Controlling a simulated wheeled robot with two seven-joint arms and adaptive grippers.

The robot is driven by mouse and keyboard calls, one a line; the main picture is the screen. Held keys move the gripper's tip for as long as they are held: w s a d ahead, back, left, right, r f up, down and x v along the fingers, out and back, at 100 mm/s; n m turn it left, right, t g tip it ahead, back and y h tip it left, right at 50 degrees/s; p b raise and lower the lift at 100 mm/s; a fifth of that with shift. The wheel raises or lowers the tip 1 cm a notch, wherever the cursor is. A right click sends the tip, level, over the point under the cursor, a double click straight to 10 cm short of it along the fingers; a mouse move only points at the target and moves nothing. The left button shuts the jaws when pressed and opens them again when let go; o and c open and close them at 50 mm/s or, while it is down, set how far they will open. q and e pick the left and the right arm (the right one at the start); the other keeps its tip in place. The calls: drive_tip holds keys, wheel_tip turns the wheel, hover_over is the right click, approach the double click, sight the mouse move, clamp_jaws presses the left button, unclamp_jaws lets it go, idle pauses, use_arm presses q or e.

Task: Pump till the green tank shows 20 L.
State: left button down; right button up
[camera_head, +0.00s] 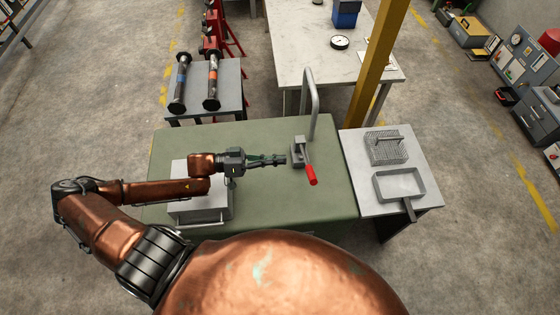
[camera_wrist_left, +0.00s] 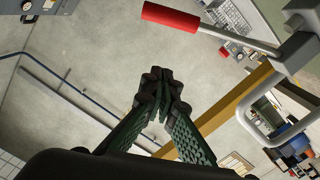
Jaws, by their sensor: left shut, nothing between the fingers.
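A small grey hand pump (camera_head: 298,152) stands on the green-topped table (camera_head: 270,205), with a bent grey pipe (camera_head: 315,95) beside it. Its lever ends in a red grip (camera_head: 311,175) that slants down toward the table's front. The red grip also shows at the top of the left wrist view (camera_wrist_left: 170,19). My left gripper (camera_head: 283,160) is shut and empty, its fingertips just left of the pump, apart from the red grip. The shut fingers also show in the left wrist view (camera_wrist_left: 162,92). I cannot make out a separate green tank or a litre reading. My right gripper is out of view.
A light grey box (camera_head: 200,210) sits under my left forearm. At right, a side table (camera_head: 355,165) holds a wire basket (camera_head: 386,146) and a grey tray (camera_head: 400,185). A yellow post (camera_head: 378,62) rises behind. A round dial (camera_head: 340,42) lies on the back table.

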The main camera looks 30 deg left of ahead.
sight(307, 162)
use_arm(q)
drive_tip(key=w+d+f, duration=0.2)
drive_tip(key=d+f, duration=0.2)
drive_tip(key=d, duration=0.3)
drive_tip(key=shift+w+d, duration=0.4)
